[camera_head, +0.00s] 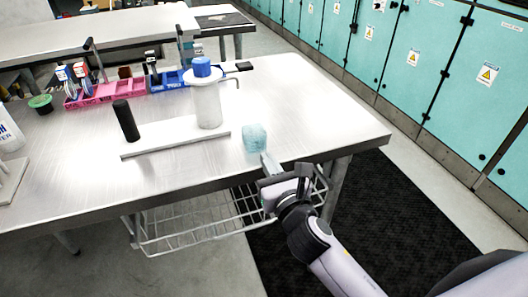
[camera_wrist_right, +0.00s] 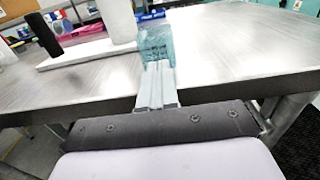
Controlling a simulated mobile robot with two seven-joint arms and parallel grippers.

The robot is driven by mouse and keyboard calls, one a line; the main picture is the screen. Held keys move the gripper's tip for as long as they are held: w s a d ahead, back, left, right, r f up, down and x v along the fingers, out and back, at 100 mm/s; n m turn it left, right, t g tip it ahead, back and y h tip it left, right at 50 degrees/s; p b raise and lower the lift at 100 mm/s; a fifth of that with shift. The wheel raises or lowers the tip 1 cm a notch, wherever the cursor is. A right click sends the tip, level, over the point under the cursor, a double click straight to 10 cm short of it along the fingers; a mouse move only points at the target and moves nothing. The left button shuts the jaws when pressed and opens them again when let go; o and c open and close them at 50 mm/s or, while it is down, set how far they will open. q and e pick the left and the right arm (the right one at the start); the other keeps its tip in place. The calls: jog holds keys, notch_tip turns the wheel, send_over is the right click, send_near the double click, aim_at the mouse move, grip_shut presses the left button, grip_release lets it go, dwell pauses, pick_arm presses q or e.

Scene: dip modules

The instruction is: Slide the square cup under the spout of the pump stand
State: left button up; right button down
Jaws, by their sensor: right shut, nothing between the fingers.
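The square cup (camera_head: 255,139) is pale blue, translucent and upright near the front edge of the table. It also shows in the right wrist view (camera_wrist_right: 156,42). The pump stand (camera_head: 207,105) is a white cylinder with a blue cap on a long white base plate. Its thin bent spout (camera_head: 236,80) points right, behind the cup and a little left of it. My right gripper (camera_head: 266,162) is shut and empty, its fingertips right at the cup's near side; I cannot tell if they touch. It also shows in the wrist view (camera_wrist_right: 156,72). My left gripper is out of view.
A black cylinder (camera_head: 126,121) stands at the base plate's left end. Pink (camera_head: 90,96) and blue (camera_head: 168,82) bins and a dark flat item (camera_head: 244,66) lie behind. The table (camera_head: 310,110) is clear right of the cup. A wire basket (camera_head: 200,222) hangs below the front edge.

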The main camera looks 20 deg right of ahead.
aim_at(260, 145)
jog(key=shift+w, duration=1.7)
jog(key=shift+w, duration=0.1)
jog(key=shift+w+a, duration=0.1)
jog(key=shift+w, duration=1.4)
